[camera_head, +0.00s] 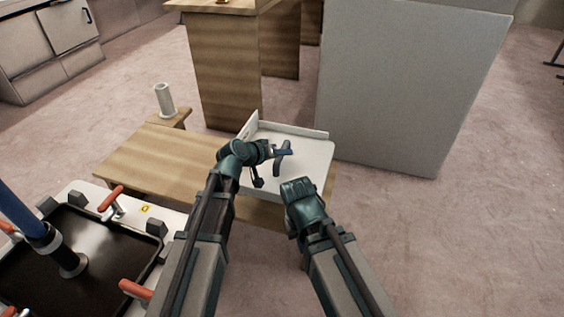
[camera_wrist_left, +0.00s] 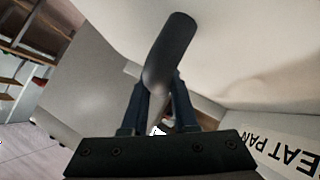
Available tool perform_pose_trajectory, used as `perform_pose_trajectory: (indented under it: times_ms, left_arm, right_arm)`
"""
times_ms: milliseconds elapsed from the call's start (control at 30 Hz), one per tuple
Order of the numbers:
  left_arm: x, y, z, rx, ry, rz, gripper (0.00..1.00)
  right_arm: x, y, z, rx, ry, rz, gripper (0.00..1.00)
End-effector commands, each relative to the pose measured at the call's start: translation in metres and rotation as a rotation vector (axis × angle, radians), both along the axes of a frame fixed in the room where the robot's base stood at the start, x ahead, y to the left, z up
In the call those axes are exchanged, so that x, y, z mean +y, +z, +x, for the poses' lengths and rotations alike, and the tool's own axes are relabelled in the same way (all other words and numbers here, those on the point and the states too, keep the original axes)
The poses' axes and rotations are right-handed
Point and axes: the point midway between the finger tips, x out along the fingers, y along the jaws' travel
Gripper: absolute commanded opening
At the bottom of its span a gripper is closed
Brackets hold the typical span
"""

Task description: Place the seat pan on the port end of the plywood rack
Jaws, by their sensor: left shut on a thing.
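The seat pan (camera_head: 310,158) is a white tray-like panel with raised edges and a dark curved handle. It lies over the right end of the low plywood rack (camera_head: 150,160); I cannot tell whether it touches the rack. My left gripper (camera_head: 281,153) is shut on the handle, which also shows between its fingers in the left wrist view (camera_wrist_left: 170,55).
A grey cylinder (camera_head: 164,100) stands on a small wooden block behind the rack's left part. A large grey panel (camera_head: 405,90) and a wooden bench (camera_head: 222,70) stand behind. A black tray with orange handles (camera_head: 100,250) is at lower left. The floor at right is clear.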

Motion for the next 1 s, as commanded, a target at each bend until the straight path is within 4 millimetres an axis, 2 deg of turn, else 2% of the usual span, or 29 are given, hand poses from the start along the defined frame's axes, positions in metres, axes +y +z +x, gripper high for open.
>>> perform_pose_trajectory:
  times_ms: [367,800,833,1000]
  left_arm:
    - [0.000,-0.034,0.000,-0.001,0.001,-0.002,0.00]
    - [0.000,-0.037,0.000,-0.001,0.001,-0.002,0.00]
    - [0.000,-0.038,0.000,0.000,0.000,0.000,0.29]
    - [0.000,-0.037,0.000,0.000,0.000,0.000,0.57]
  right_arm:
    - [0.000,-0.035,0.000,0.000,0.000,0.000,0.00]
    - [0.000,-0.037,0.000,0.000,0.000,0.000,0.00]
    - [0.000,-0.038,0.000,0.000,0.000,0.000,0.00]
    - [0.000,-0.037,0.000,0.000,0.000,0.000,0.00]
